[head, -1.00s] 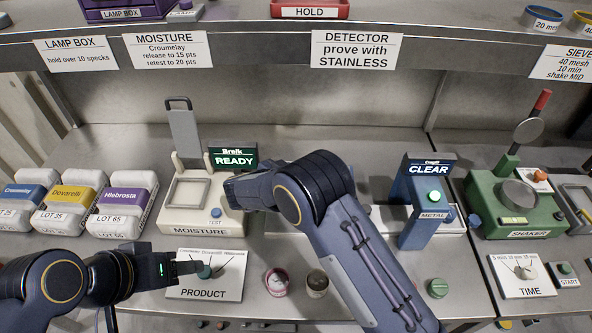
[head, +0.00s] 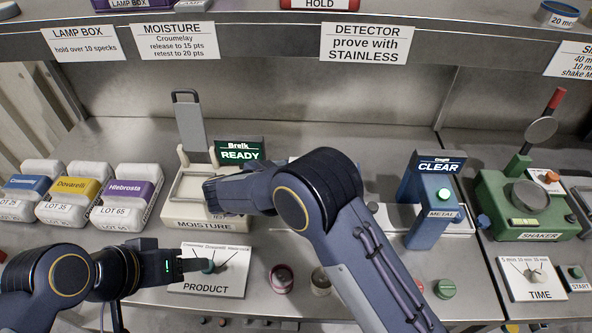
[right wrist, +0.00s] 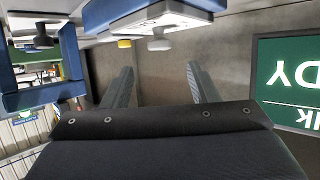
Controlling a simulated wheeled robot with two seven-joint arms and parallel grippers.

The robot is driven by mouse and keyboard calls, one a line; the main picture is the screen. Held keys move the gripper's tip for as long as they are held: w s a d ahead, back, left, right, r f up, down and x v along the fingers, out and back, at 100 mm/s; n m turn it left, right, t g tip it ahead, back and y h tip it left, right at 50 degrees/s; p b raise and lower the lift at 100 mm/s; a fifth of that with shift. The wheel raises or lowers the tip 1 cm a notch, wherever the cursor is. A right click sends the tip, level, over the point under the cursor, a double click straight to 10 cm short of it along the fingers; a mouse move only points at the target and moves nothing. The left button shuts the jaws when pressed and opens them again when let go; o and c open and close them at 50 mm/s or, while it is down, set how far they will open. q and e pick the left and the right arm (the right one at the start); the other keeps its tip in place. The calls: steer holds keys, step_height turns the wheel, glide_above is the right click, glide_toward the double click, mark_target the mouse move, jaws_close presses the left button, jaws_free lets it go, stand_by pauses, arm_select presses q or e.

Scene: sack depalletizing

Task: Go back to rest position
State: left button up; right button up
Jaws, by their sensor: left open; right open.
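The jaw gap is hard to see there. My right gripper (head: 214,190) reaches left in front of the moisture meter (head: 190,211) and hides part of its front, including the TEST button. In the right wrist view, the two fingers of the right gripper (right wrist: 162,85) stand apart with nothing between them. The green READY display (head: 240,152) shows upside down beside them (right wrist: 290,80).
Several labelled sacks (head: 130,195) lie at the left. The blue detector (head: 434,200) reads CLEAR, right of my right forearm. A green shaker (head: 525,205) and TIME plate (head: 538,280) stand further right. Two small cups (head: 281,279) sit near the front edge. A shelf (head: 270,75) overhangs the back.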

steer(key=shift+s+a+r, duration=0.2)
steer(key=shift+s+a, duration=0.1)
steer(key=shift+s, duration=0.1)
